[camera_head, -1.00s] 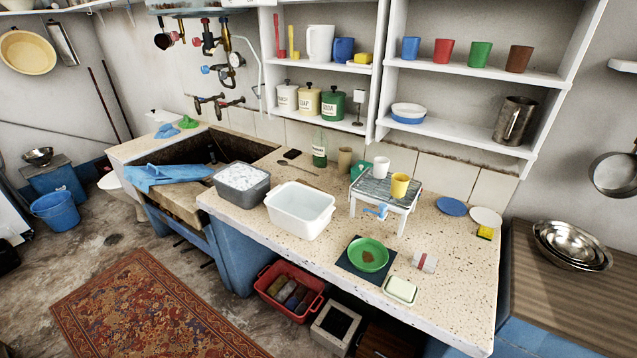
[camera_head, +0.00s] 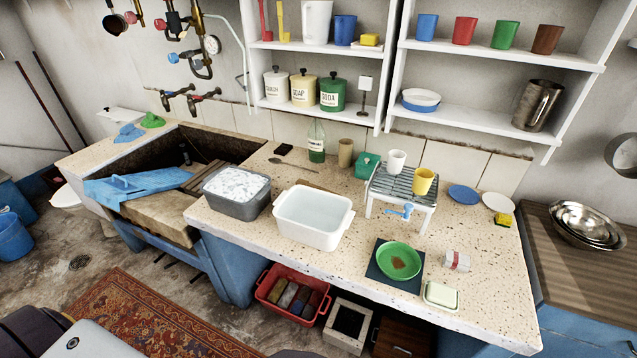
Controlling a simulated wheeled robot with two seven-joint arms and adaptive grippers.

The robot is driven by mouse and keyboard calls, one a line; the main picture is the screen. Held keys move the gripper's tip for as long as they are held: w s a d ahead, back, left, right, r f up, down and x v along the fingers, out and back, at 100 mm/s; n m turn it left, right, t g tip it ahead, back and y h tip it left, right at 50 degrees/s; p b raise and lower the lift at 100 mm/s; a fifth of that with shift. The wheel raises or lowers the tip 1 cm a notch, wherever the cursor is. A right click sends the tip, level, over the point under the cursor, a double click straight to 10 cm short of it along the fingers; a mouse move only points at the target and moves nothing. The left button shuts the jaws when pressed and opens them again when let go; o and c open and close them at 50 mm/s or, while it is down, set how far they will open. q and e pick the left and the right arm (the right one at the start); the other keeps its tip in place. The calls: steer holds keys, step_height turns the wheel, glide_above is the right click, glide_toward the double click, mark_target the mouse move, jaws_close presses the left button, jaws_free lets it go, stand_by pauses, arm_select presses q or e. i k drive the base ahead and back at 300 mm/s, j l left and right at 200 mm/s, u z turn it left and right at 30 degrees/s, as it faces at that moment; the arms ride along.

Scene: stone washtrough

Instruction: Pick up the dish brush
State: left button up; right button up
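I cannot make out the dish brush for certain. A red long-handled tool (camera_head: 265,20) and a yellow long-handled tool (camera_head: 282,22) stand upright on the upper left shelf. A dark spoon-like thing (camera_head: 290,163) lies on the counter behind the white basin (camera_head: 313,219). Neither of my grippers shows in the head view.
The speckled counter (camera_head: 465,310) carries a grey tub of suds (camera_head: 236,188), a green plate (camera_head: 398,262) on a dark mat, a soap dish (camera_head: 441,296) and cups on the rack. The stone trough (camera_head: 160,205) is at left. A red crate (camera_head: 290,292) sits below on the floor.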

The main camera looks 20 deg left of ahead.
mark_target(300, 181)
steer(key=j+z, duration=0.2)
steer(key=j, duration=0.2)
steer(key=j+z, duration=0.25)
steer(key=j, duration=0.2)
steer(key=j+z, duration=0.2)
steer(key=j, duration=0.2)
steer(key=j+z, duration=0.2)
steer(key=j, duration=0.25)
steer(key=k+j+z, duration=0.25)
steer(key=j, duration=0.15)
steer(key=j+z, duration=0.2)
steer(key=j, duration=0.2)
steer(key=k+j+z, duration=0.2)
steer(key=j, duration=0.15)
steer(key=k+j+z, duration=0.1)
steer(key=j+z, duration=0.15)
steer(key=l+z, duration=0.15)
steer(key=l, duration=0.35)
steer(key=j+u, duration=0.1)
steer(key=j, duration=0.25)
